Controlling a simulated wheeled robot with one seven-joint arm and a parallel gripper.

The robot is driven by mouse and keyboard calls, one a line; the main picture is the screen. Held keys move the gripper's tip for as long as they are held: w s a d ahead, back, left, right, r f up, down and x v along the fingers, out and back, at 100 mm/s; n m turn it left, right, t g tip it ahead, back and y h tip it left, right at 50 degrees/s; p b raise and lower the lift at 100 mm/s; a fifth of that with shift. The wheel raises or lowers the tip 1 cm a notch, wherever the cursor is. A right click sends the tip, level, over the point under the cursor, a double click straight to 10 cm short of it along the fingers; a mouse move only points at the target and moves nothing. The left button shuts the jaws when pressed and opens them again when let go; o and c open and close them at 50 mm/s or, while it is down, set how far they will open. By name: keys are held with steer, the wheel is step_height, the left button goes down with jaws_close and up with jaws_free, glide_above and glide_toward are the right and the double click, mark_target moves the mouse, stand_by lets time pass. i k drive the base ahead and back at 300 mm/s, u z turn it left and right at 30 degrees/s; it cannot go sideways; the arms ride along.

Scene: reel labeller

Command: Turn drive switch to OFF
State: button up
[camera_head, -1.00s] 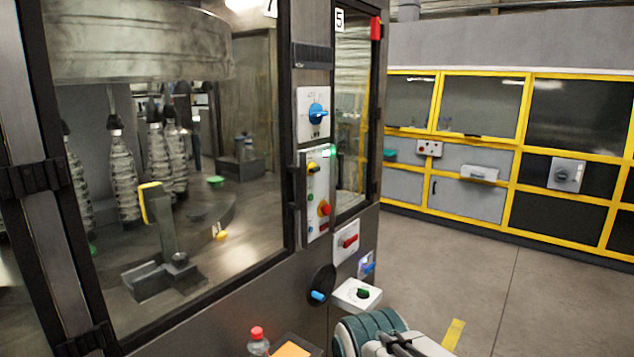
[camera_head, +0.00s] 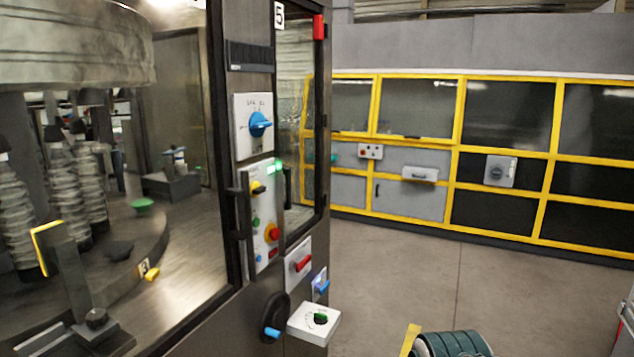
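The machine's control column carries several switches, and I cannot read which one is labelled drive. A blue rotary knob (camera_head: 260,124) sits on a white plate at the top. A red handle switch (camera_head: 302,263) on a white plate sits lower right. A black disc with a blue handle (camera_head: 272,333) and a white box with a green knob (camera_head: 320,318) are lowest.
A black door handle (camera_head: 240,215) stands beside the panel. Yellow-framed cabinets (camera_head: 410,185) line the back wall. The grey floor (camera_head: 480,280) between is open.

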mark_target(256, 189)
steer(key=i, duration=1.1)
steer(key=u, duration=0.8)
